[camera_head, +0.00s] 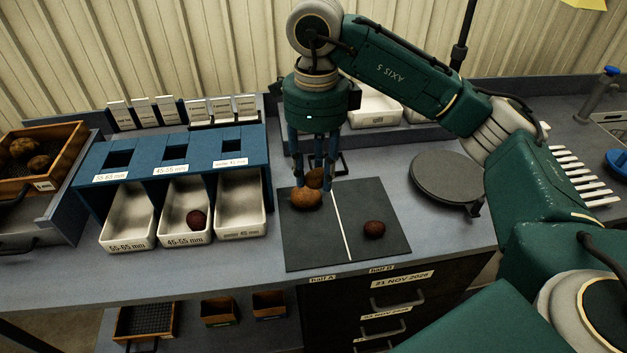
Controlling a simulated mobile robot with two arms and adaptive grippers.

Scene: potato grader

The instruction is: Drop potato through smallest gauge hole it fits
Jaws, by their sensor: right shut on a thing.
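My right gripper (314,180) points down over the left half of the dark mat (353,251). It is shut on a brown potato (316,178), partly hidden by the fingers. Another brown potato (306,199) is just in front of it. A dark red potato (374,229) lies on the mat's right half. The blue gauge stand (140,166) has three square holes, largest at left and smallest at right. White trays labelled 55-65 mm (128,245) and 45-55 mm (184,240) and a third tray (240,233) sit beneath. The 45-55 mm tray holds a dark red potato (194,218).
A wooden crate (45,185) with several potatoes stands at far left. White label cards (168,110) stand behind the gauge. A round grey plate (446,178) is right of the mat. White trays (376,106) stand behind my arm.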

